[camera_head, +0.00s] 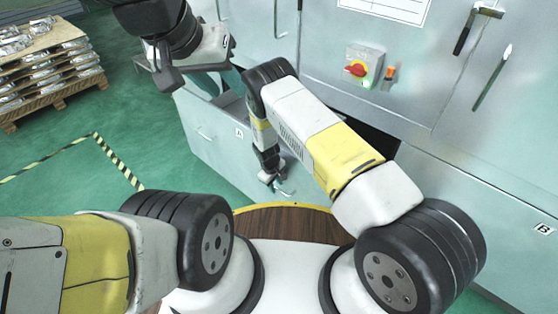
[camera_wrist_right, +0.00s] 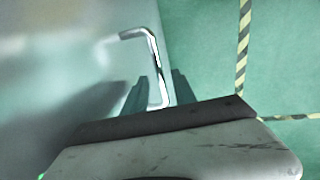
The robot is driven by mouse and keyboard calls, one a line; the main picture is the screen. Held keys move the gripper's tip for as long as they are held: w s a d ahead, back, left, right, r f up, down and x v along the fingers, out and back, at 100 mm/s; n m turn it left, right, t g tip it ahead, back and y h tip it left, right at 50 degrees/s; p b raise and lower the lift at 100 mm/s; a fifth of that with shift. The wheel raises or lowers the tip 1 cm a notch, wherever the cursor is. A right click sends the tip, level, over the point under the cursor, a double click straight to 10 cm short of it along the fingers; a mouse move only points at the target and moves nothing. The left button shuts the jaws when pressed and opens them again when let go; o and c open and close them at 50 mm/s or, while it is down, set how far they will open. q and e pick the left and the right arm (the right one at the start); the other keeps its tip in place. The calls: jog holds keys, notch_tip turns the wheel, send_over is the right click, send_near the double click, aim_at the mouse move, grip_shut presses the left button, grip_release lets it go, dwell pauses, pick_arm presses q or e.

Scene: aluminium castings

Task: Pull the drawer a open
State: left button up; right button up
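Drawer A (camera_head: 222,150) is a pale grey-green front with an "A" label, low on the cabinet. It stands out from the cabinet face, with part of its inside showing behind its top edge. Its bent silver handle (camera_wrist_right: 153,52) shows in the right wrist view. My right gripper (camera_head: 268,180) is low at the drawer front. In the wrist view its two fingers (camera_wrist_right: 160,92) lie close on either side of the handle and appear shut on it. My left gripper (camera_head: 205,82) hangs above the drawer's left end, apart from it; its fingertips are unclear.
Drawer B (camera_head: 510,222) is at the right, beside a dark gap. A pallet of castings (camera_head: 45,70) stands at the far left. Green floor with striped tape (camera_head: 110,155) lies clear at the left.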

notch_tip(320, 180, up, 8)
jog(key=s, duration=0.1)
jog(key=shift+a+f, duration=0.15)
jog(key=shift+a, duration=0.25)
jog(key=shift+s, duration=0.1)
